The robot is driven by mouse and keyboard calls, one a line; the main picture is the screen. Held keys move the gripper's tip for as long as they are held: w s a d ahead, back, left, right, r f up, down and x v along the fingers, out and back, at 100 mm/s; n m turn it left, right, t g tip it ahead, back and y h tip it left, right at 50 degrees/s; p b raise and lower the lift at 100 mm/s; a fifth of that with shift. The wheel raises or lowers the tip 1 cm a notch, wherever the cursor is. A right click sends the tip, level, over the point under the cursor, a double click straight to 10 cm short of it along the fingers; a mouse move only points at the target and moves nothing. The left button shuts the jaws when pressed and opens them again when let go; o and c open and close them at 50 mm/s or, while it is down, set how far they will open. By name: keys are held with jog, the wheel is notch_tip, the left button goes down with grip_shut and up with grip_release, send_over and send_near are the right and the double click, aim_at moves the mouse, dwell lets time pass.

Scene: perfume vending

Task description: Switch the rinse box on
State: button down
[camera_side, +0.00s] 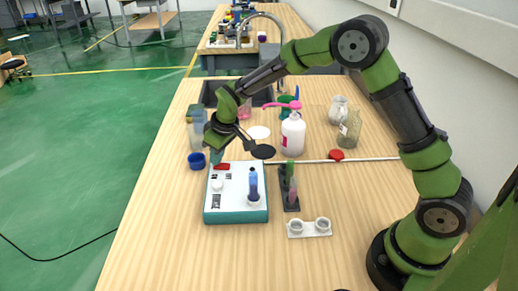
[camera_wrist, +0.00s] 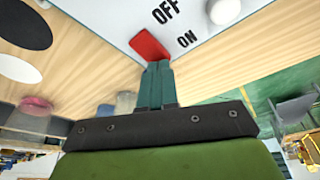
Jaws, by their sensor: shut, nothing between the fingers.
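The rinse box (camera_side: 236,216) is a white-topped box with teal sides on the wooden table. Its red switch (camera_side: 222,166) is at the far left of the top. In the wrist view the red switch (camera_wrist: 149,45) sits at the box corner, beside the black OFF and ON labels. My gripper (camera_side: 217,158) is shut and empty, pointing down at the box's far edge. In the wrist view its teal fingertips (camera_wrist: 157,68) are right at the switch, seeming to touch it or nearly so. Which way the switch is set I cannot tell.
A blue-topped bottle (camera_side: 253,185) stands on the box, and a white knob (camera_side: 217,185) is on its top. A blue cup (camera_side: 197,160), black disc (camera_side: 263,151), pump bottle (camera_side: 293,135) and dark rack (camera_side: 290,203) are close around. The front left table is clear.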

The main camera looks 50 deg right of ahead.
aim_at(224, 172)
jog(key=shift+f, duration=0.3)
jog(key=shift+r, duration=3.55)
jog(key=shift+s+f+m, duration=0.3)
jog(key=shift+s, duration=0.3)
jog(key=shift+s+f+m, duration=0.25)
jog(key=shift+s+m, duration=0.05)
jog(key=shift+s, duration=0.25)
jog(key=s+d+r+m+t, duration=0.1)
jog(key=s+r, duration=0.3)
jog(key=s, duration=0.4)
jog(key=s+d+r+m+t, duration=0.1)
jog(key=s+r+m, duration=0.2)
jog(key=s, duration=0.6)
jog(key=s+d+r+m+t+y, duration=0.1)
jog(key=s+d+r+t, duration=0.1)
jog(key=s+r, duration=0.4)
jog(key=s, duration=0.3)
jog(key=shift+s+m, duration=0.2)
jog(key=shift+m, duration=0.2)
